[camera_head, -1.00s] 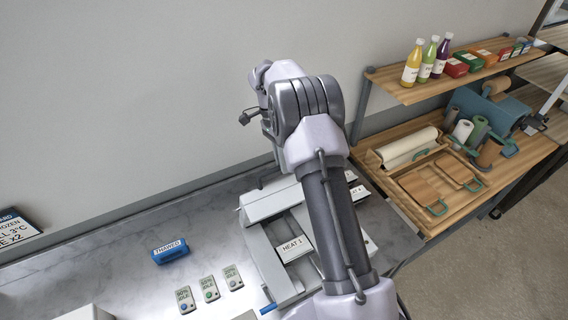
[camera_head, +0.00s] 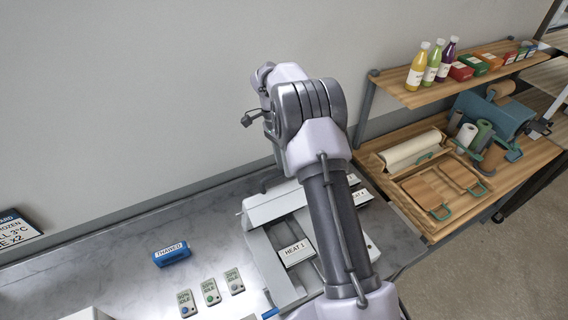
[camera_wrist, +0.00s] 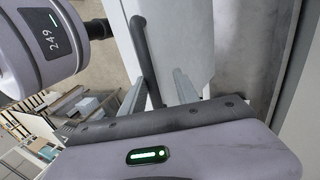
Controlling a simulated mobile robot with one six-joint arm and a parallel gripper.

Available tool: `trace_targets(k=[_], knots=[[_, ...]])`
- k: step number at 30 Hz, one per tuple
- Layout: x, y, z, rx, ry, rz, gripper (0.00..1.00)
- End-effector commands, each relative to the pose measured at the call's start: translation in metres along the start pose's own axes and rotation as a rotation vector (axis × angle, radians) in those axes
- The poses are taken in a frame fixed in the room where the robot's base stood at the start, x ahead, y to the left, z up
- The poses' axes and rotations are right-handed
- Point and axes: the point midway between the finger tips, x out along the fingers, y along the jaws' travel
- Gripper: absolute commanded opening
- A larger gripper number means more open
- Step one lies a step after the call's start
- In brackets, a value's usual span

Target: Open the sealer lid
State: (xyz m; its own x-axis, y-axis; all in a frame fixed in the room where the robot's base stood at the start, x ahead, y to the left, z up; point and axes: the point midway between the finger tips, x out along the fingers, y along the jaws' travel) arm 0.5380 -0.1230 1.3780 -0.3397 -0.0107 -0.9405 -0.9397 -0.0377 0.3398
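The sealer (camera_head: 261,209) is a white and grey machine on the marble counter, partly hidden behind my arm. A plate marked HEAT 1 shows on it. My arm reaches over it in the head view, and my gripper is hidden there. In the wrist view, my gripper (camera_wrist: 160,92) shows two grey fingers spread apart. A dark bar (camera_wrist: 146,58) runs between them, in front of a white panel (camera_wrist: 178,30); this looks like the sealer's lid and handle. I cannot tell whether the fingers touch the bar.
A blue THAWED block (camera_head: 171,254) and several small IDLE-marked devices (camera_head: 210,292) lie left of the sealer. A wooden shelf unit (camera_head: 395,224) with bottles, boxes and rolls stands to the right. The wall (camera_head: 120,100) is close behind. The counter's left part is mostly clear.

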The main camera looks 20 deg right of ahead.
Motion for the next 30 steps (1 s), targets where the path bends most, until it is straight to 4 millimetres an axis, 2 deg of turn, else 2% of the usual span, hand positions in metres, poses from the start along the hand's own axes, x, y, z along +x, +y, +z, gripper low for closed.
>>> trace_targets(k=[12, 16, 20, 27, 30], knots=[[0.0, 0.0, 0.0, 0.0, 0.0, 0.0, 0.36], [-0.008, -0.001, 0.0, 0.0, 0.0, -0.001, 0.36], [-0.034, -0.001, -0.001, 0.001, 0.002, -0.004, 0.36], [-0.096, 0.001, 0.0, 0.001, 0.0, -0.002, 0.36], [-0.113, 0.002, 0.0, 0.001, 0.001, 0.0, 0.36]])
